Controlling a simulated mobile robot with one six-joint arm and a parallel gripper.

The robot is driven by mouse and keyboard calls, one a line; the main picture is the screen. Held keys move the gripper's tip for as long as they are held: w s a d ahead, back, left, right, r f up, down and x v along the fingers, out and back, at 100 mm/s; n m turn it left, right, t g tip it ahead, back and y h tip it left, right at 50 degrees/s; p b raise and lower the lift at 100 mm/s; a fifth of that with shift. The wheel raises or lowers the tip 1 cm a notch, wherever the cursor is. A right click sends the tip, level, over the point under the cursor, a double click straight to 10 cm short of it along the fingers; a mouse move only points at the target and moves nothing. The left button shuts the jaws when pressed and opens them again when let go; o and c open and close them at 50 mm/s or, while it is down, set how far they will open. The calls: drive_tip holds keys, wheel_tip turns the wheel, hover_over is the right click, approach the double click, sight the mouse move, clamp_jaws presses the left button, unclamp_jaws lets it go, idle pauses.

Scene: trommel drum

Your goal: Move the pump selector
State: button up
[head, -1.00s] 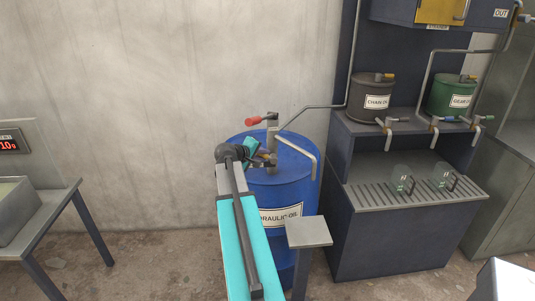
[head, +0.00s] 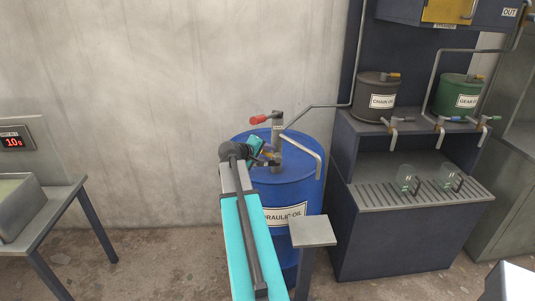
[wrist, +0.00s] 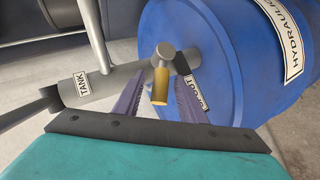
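The pump selector (wrist: 160,88) is a brass-coloured lever on a round grey hub, in the middle of the wrist view. Labels reading TANK (wrist: 82,84) and, partly hidden, SPOUT (wrist: 196,93) lie on either side of it. My gripper (wrist: 162,77) is open, with one dark finger on each side of the lever; visible gaps separate them from it. In the head view my gripper (head: 270,158) is at the pump on top of the blue hydraulic oil drum (head: 295,180). There the selector is mostly hidden by my arm.
A red-handled pump lever (head: 259,119) rises above the drum, and a bent spout pipe (head: 308,146) runs to its right. A small grey stand (head: 313,231) is in front. The dark dispensing cabinet (head: 385,235) stands to the right, a scale table (head: 50,215) at left.

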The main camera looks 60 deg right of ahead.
drive_tip(key=b+v, duration=0.2)
drive_tip(key=v, duration=1.1)
drive_tip(key=shift+a+b, duration=0.2)
drive_tip(key=shift+b, duration=0.1)
drive_tip(key=shift+r, duration=0.1)
